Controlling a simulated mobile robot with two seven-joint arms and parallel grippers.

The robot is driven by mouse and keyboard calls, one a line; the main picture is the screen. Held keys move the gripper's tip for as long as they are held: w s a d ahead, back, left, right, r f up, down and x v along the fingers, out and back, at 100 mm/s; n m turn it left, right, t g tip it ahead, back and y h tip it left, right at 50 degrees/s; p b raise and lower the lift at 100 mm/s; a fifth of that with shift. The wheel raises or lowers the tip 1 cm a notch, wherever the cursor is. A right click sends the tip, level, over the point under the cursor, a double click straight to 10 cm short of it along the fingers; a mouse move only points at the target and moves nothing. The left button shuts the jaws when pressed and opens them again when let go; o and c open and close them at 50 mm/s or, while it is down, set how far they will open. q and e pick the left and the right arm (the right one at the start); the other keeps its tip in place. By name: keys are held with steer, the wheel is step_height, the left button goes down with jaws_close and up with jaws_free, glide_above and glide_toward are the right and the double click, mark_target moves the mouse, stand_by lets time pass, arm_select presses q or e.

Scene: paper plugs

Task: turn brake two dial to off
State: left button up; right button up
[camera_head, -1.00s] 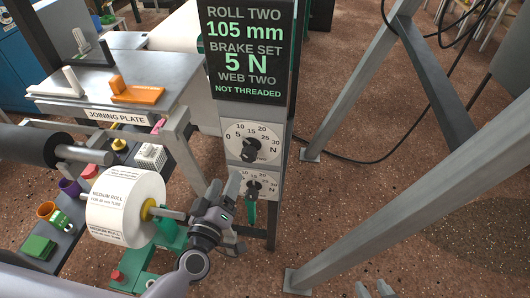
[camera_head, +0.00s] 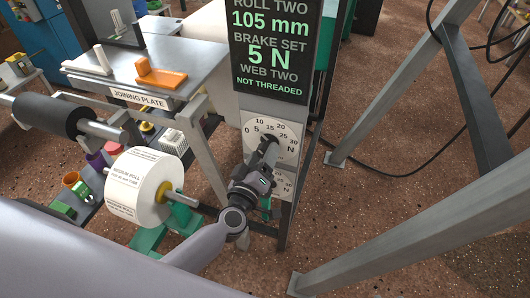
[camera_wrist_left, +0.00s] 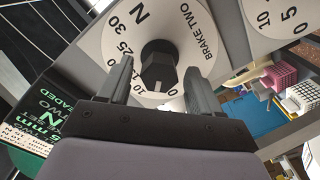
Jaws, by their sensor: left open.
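The brake two dial (camera_wrist_left: 190,25) is a white disc with numbers and a black knob (camera_wrist_left: 158,65). In the head view it is the upper dial (camera_head: 282,130) on the grey post. The knob's white mark points near the low numbers, between 10 and 0. My left gripper (camera_head: 266,152) is in front of this dial and hides part of it. In the left wrist view its open fingers (camera_wrist_left: 160,68) stand on either side of the knob. I cannot tell if they touch it. My right gripper is out of view.
A second dial (camera_head: 284,184) sits just below, partly hidden by my gripper. A dark screen (camera_head: 270,50) above reads brake set 5 N. A white paper roll (camera_head: 135,188) is left of my gripper. Grey frame beams (camera_head: 400,80) stand to the right.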

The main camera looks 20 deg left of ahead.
arm_select(q)
steer(key=shift+w+d, duration=0.1)
steer(key=shift+w, duration=0.75)
steer(key=c, duration=1)
steer(key=shift+o, duration=0.2)
